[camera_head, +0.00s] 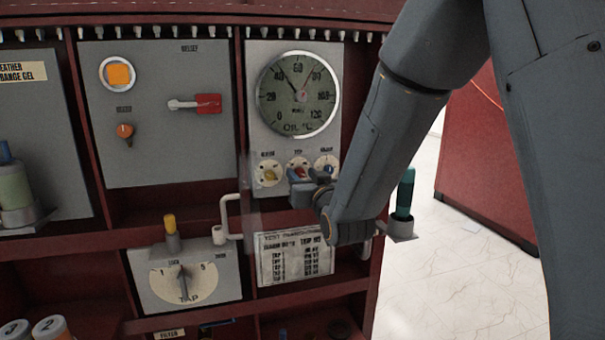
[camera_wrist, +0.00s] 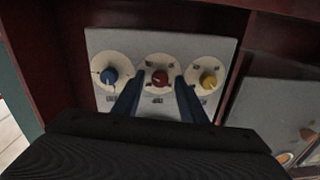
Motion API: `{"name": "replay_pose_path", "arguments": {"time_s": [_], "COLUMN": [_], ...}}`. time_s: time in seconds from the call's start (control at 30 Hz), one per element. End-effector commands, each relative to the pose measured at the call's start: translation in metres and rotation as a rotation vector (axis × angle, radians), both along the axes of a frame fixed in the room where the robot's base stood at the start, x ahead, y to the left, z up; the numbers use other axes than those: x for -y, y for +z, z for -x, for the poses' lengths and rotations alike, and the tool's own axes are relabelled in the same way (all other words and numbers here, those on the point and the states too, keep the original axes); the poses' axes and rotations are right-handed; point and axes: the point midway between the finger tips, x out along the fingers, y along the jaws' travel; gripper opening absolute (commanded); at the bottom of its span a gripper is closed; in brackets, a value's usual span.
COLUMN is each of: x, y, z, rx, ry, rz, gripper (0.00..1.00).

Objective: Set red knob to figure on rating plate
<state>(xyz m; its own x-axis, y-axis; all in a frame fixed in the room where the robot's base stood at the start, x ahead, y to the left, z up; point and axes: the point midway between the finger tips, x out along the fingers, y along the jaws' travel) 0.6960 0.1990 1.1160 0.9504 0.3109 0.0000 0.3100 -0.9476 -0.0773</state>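The red knob (camera_wrist: 160,77) is the middle one of three small dials in the wrist view, and it also shows in the head view (camera_head: 300,171). My gripper (camera_wrist: 159,84) is open, with one blue finger on each side of the red knob and a gap to it on both sides. In the head view my gripper (camera_head: 306,188) is just in front of and below the red dial and partly covers it. The rating plate (camera_head: 293,257) is a white printed sheet below the dials; its small figures are too blurred to read.
A blue knob (camera_wrist: 109,76) and a yellow knob (camera_wrist: 208,80) flank the red one closely. A round oil gauge (camera_head: 297,95) is above. A white handle (camera_head: 229,216), a TAP selector (camera_head: 183,279) and a teal-handled item (camera_head: 404,198) are nearby.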

Motion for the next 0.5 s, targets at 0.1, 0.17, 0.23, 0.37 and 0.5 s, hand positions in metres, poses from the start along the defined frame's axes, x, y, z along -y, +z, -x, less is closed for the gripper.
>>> {"name": "replay_pose_path", "arguments": {"time_s": [0.1,0.17,0.23,0.37,0.5], "x": [-0.0015,-0.0017,-0.0016,-0.0016,-0.0015], "y": [0.0002,0.0002,0.0001,0.0,-0.0001], "z": [-0.0046,-0.0052,-0.0053,-0.0051,-0.005], "rx": [0.0,0.0,0.0,0.0,0.0], "ry": [0.0,0.0,0.0,0.0,0.0], "rz": [0.0,0.0,0.0,0.0,0.0], "gripper": [0.39,0.39,0.39,0.35,0.12]}}
